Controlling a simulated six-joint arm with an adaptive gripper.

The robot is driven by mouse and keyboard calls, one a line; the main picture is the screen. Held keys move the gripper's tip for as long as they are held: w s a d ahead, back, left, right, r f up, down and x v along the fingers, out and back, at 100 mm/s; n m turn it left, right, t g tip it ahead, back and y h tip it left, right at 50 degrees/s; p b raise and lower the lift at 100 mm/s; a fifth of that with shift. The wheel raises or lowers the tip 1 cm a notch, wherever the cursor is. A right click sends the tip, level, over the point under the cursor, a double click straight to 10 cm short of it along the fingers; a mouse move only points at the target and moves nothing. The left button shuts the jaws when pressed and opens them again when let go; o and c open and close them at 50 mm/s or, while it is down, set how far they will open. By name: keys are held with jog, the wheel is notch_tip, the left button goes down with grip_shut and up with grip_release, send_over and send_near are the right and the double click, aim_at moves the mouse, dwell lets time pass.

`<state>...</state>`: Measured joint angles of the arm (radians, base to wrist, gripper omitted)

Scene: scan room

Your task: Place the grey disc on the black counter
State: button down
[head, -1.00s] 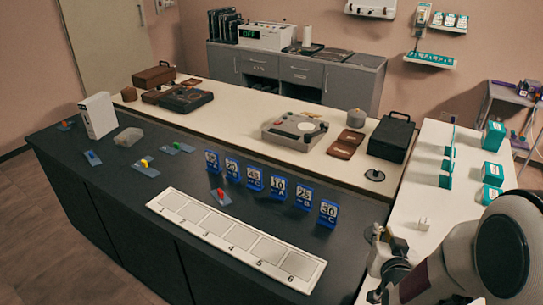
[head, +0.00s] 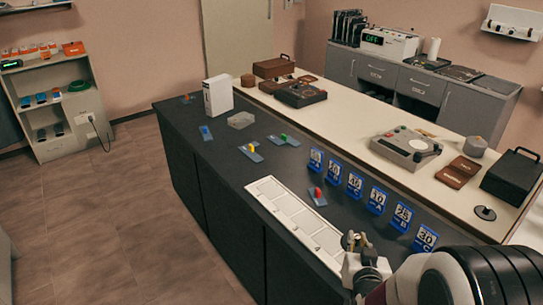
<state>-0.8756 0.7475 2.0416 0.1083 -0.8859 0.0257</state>
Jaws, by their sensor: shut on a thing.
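The black counter (head: 180,125) is the long dark-topped surface across the middle of the head view. My gripper (head: 355,243) is low in the picture, in front of the right end of the white numbered strip on that counter. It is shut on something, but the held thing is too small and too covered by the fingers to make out. A dark grey disc (head: 484,213) with a small raised middle lies on the cream counter at the right, apart from my gripper. I cannot tell whether the held thing is also a grey disc.
The numbered strip (head: 283,208), a row of blue number cards (head: 355,186), small coloured pieces on blue plates (head: 251,151), a clear box (head: 241,120) and a white box (head: 217,96) occupy the black counter. Bare dark surface shows between them. The cream counter (head: 360,118) adjoins behind.

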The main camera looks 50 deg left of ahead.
aim_at(356, 235)
jog(key=shift+w+a+r+n, duration=0.3)
jog(key=shift+w+a+r, duration=0.4)
jog(key=shift+a+r, duration=0.25)
jog(key=shift+d, duration=0.1)
jog(key=shift+f, duration=3.1)
jog(key=shift+f, duration=1.9)
jog(key=shift+f, duration=0.5)
jog(key=c, duration=2)
grip_release()
